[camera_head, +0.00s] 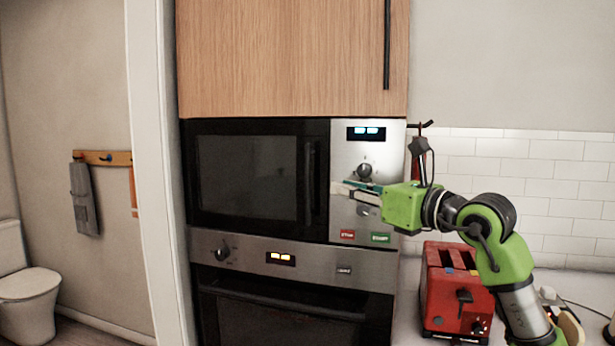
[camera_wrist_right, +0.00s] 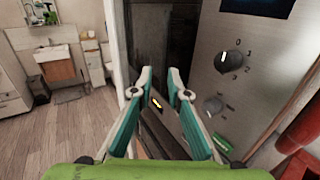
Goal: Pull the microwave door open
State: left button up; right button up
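The microwave is built into the tall cabinet. Its dark door (camera_head: 245,180) looks shut, with a dark vertical handle (camera_head: 312,180) near the door's right edge. The silver control panel (camera_head: 345,225) is right of the door. My green right gripper (camera_head: 345,188) is in front of this panel, a little right of the handle, and covers part of the panel. In the right wrist view its two teal fingers (camera_wrist_right: 160,82) are apart with nothing between them. The dark microwave front (camera_wrist_right: 155,35) lies beyond them and the panel (camera_wrist_right: 255,70) is at the right. My left gripper is not in view.
An oven (camera_head: 285,310) is below the microwave, and a wooden cabinet (camera_head: 290,60) is above. A red toaster (camera_head: 455,295) stands on the counter below my right arm. A white door frame (camera_head: 155,180) borders the left side. A bathroom with a toilet (camera_head: 25,295) lies beyond.

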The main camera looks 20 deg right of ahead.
aim_at(310, 177)
jog(key=shift+h, duration=0.3)
jog(key=p+x, duration=0.1)
jog(key=x, duration=0.3)
jog(key=p+x, duration=0.2)
jog(key=x, duration=0.3)
jog(key=r+p+x, duration=0.1)
jog(key=p+x, duration=0.1)
jog(key=x, duration=0.2)
jog(key=shift+w+d, duration=0.25)
jog(key=shift+w, duration=0.1)
jog(key=shift+f, duration=0.1)
grip_shut()
